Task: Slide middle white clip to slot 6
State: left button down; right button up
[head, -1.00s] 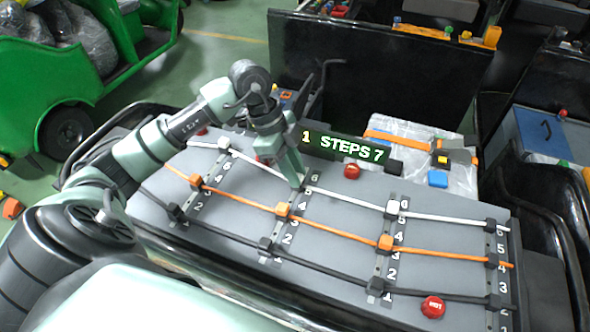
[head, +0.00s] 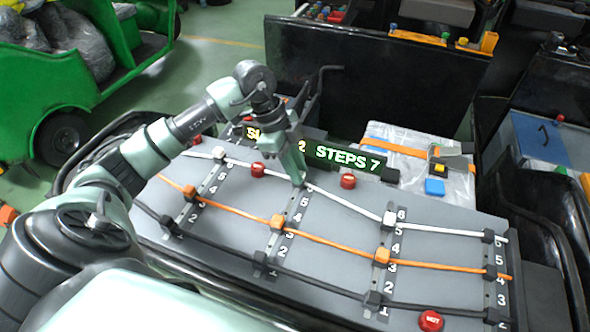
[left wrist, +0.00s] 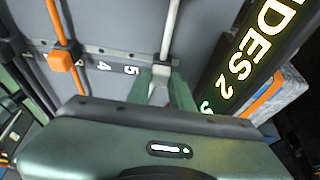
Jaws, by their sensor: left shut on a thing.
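My left gripper (head: 300,182) is at the upper end of the second rail from the left (head: 277,222), above the label 5. It is shut on the middle white clip, which its fingers mostly hide. In the left wrist view the fingers (left wrist: 161,88) close around a pale piece (left wrist: 160,98) at the rail end, beyond the label 5 (left wrist: 131,70). The white cord (head: 345,203) runs through that spot; it also shows in the left wrist view (left wrist: 171,25). I cannot read the slot number under the fingers. My right gripper is not in view.
Other white clips sit on the left rail (head: 219,153) and right rail (head: 389,218). An orange clip (head: 277,222) is lower on the same rail. Red buttons (head: 257,170) (head: 348,181) flank the gripper. A lit display (head: 348,158) stands behind it.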

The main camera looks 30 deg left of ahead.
pick_arm(q)
jog(key=shift+w+r, duration=0.15)
jog(key=shift+r, duration=0.1)
jog(key=c, duration=1.2)
grip_release()
jog(key=shift+w+a+f, duration=0.1)
jog(key=shift+w, duration=0.05)
jog(key=shift+c, duration=0.2)
jog(key=shift+f, duration=0.1)
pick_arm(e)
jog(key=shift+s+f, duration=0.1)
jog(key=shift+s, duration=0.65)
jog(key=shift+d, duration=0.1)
pick_arm(q)
jog(key=shift+a+r, duration=0.1)
jog(key=shift+r, duration=0.25)
jog(key=b+v, duration=0.2)
jog(key=v, duration=0.5)
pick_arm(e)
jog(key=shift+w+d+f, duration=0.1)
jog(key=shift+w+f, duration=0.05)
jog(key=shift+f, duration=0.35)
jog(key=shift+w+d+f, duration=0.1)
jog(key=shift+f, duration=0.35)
pick_arm(q)
jog(key=shift+a, duration=0.1)
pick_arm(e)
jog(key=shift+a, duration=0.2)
